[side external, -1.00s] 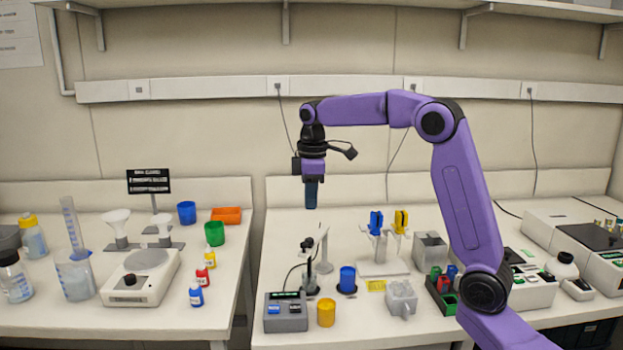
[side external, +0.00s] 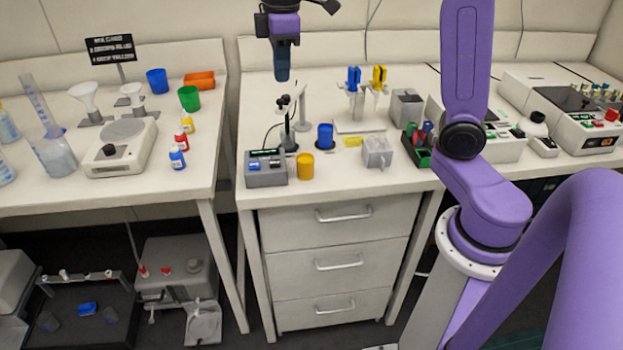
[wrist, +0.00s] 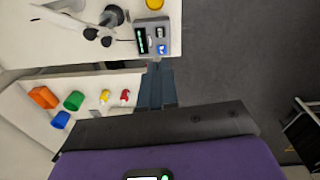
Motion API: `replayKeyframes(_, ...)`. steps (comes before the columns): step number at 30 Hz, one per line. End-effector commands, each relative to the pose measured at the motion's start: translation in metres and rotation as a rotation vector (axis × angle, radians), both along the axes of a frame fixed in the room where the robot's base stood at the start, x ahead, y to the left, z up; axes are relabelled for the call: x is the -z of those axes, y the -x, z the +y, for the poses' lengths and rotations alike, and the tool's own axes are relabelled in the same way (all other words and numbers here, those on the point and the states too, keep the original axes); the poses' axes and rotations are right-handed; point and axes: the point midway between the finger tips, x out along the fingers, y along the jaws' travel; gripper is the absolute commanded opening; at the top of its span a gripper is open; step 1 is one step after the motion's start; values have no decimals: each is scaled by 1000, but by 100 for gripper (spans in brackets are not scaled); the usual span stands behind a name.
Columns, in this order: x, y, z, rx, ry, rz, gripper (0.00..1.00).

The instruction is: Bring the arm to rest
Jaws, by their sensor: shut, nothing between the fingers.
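My gripper (side external: 283,76) hangs pointing down in the side external view, in the air above the right bench (side external: 225,185). Its dark blue fingers are together with nothing between them. In the wrist view the closed fingers (wrist: 158,72) show in the middle, against the gap between the two benches and the floor. My gripper touches nothing that I can see.
Below my gripper stand a probe on a stand (side external: 289,135), a grey meter (side external: 266,168), a blue beaker (side external: 325,136) and a yellow cup (side external: 305,166). A pipette stand (side external: 362,125) is to the right. The left bench holds a balance (side external: 120,148) and small bottles.

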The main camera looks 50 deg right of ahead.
Motion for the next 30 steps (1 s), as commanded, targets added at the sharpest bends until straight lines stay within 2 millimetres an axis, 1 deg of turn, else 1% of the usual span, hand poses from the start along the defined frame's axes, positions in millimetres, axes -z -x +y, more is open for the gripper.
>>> replayKeyframes(1,7,18,12,-21,-3,3,0)
replayKeyframes(3,16,42,26,-42,-7,7,0)
replayKeyframes(5,25,63,36,-59,-11,9,0)
replayKeyframes(9,46,114,52,-98,-16,16,0)
replayKeyframes(14,72,173,55,-143,-21,25,0)
replayKeyframes(15,78,188,54,-153,-22,28,0)
replayKeyframes(18,94,220,48,-178,-23,34,0)
replayKeyframes(21,106,245,40,-198,-24,38,0)
replayKeyframes(24,115,260,33,-208,-24,41,0)
replayKeyframes(27,119,268,30,-214,-24,43,0)
replayKeyframes(30,121,271,28,-215,-24,43,0)
